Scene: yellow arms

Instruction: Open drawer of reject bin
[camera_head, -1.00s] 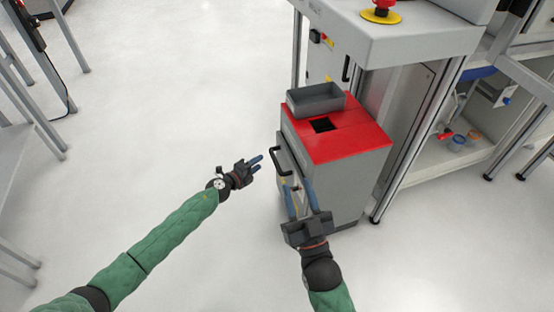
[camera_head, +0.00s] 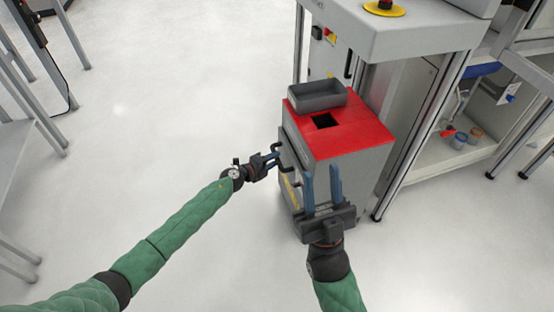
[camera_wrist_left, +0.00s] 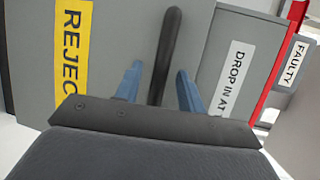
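The reject bin (camera_head: 350,170) is a grey box with a red top (camera_head: 345,135) and a dark square opening. In the left wrist view its grey drawer front (camera_wrist_left: 115,30) carries a yellow label reading "REJEC" and a black bar handle (camera_wrist_left: 168,45). My left gripper (camera_head: 274,157) is at the handle on the bin's left side. In the left wrist view its blue fingers are apart, one on each side of the handle, with gaps visible. My right gripper (camera_head: 321,175) is open and empty, its fingers in front of the bin and hiding part of it. The drawer appears closed.
A grey tray (camera_head: 317,96) sits on the bin's back left edge. A grey machine table (camera_head: 400,35) with metal posts stands close behind and right. Clear white floor (camera_head: 150,130) lies to the left of the bin.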

